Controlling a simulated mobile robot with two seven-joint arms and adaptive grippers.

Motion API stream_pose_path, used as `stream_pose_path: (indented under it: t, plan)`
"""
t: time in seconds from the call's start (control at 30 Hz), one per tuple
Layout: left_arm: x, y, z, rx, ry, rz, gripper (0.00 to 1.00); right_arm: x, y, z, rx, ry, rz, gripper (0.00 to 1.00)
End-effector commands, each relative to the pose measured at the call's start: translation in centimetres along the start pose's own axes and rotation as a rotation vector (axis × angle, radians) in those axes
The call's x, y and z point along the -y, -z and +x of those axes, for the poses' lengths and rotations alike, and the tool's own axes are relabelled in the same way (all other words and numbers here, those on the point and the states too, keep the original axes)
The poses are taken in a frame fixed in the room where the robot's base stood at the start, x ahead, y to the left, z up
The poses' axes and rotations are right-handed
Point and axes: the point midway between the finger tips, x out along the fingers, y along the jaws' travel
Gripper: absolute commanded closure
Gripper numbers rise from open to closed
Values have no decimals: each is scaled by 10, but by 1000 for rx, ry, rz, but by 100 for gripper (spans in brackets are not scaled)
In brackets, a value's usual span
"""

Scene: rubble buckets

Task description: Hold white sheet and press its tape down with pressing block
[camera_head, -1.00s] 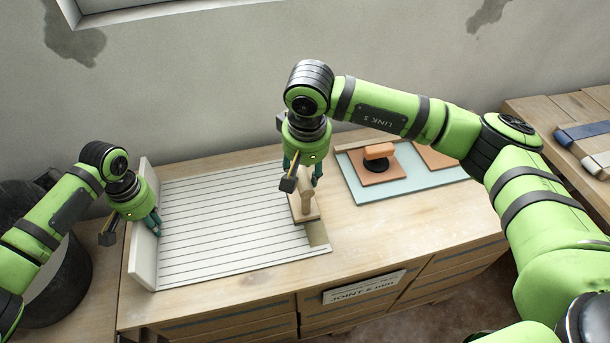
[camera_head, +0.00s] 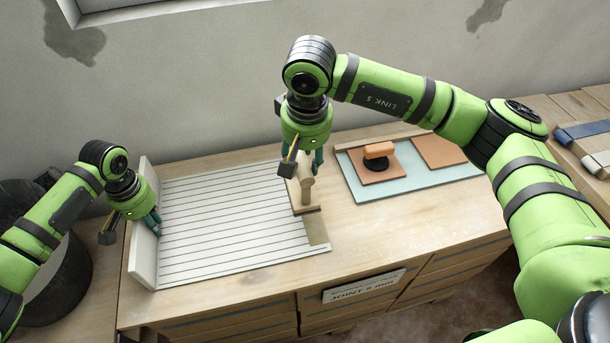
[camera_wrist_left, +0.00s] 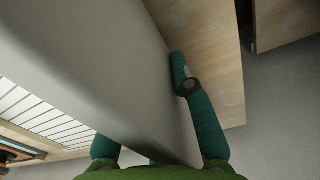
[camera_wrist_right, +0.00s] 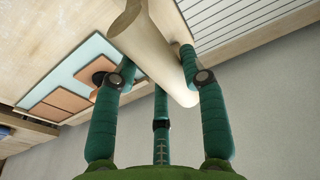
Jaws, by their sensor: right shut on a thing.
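The white lined sheet (camera_head: 225,235) lies on the bench, with a white upright board (camera_head: 144,270) along its left edge. A tan tape strip (camera_head: 317,232) shows at its right edge. My right gripper (camera_head: 315,172) is shut on the wooden handle of the pressing block (camera_head: 306,208), also seen in the right wrist view (camera_wrist_right: 152,50). The block is over the tape's line, behind its visible part; I cannot tell whether it touches. My left gripper (camera_head: 154,222) straddles the white board, one finger on each side. Its grip is unclear, and the far finger is mostly hidden.
A pale blue mat (camera_head: 405,188) holds an orange-handled tool (camera_head: 379,155) and orange-brown squares right of the block. A dark bucket (camera_head: 60,285) stands left of the bench. A second bench with blue and white strips is at right. Bare bench lies right of the sheet.

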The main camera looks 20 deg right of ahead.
Motion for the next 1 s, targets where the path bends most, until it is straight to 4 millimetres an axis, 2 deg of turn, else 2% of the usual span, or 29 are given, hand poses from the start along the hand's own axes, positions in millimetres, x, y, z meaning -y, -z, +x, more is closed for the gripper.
stream_pose_path:
  t: [0.07,0.47,0.57,0.8,1.0]
  plan:
    - [0,0,0,-1,0,0,51,0,0,0,-1,1,0,83]
    - [0,1,-6,-1,0,0,51,0,0,0,-1,1,0,83]
    - [0,1,-18,-3,-1,0,51,0,0,0,-1,1,0,83]
    - [0,1,-70,-4,-1,0,51,0,0,0,-1,1,0,83]
    - [0,1,-104,-2,-1,0,51,0,0,0,-1,1,0,83]
